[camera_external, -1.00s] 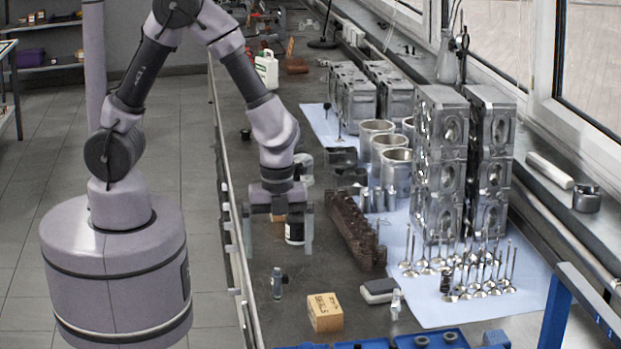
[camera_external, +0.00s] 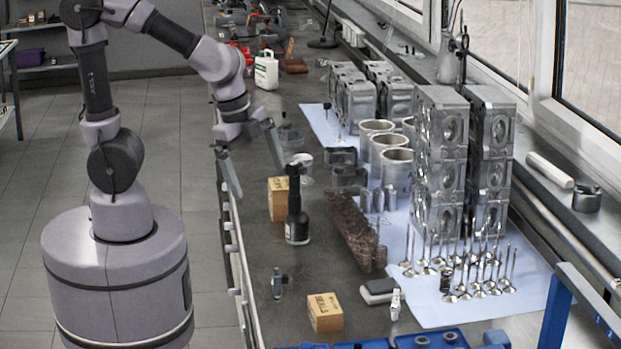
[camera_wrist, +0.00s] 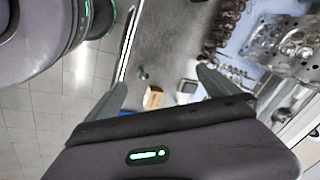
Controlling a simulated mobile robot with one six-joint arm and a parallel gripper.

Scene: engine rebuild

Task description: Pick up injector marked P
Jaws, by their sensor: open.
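A small grey injector-like part with a dark side piece (camera_external: 278,284) stands on the bench near its left edge, and a small dark part beside the seals box in the wrist view (camera_wrist: 143,73) appears to be the same one. A small pale upright part (camera_external: 396,303) stands farther right, by the blue sheet. No P mark is readable on either. My gripper (camera_external: 260,182) is open, empty and tilted, well above the bench near its left edge. It is behind and above both small parts. Its two fingers also show in the wrist view (camera_wrist: 162,79).
A seals box (camera_external: 325,313) stands right of the grey part. A black-topped bottle (camera_external: 297,228) and another carton (camera_external: 278,200) stand below my gripper. A rusty brown part (camera_external: 352,235), valves (camera_external: 480,275) and blue trays (camera_external: 430,340) are around. Bare bench surrounds the grey part.

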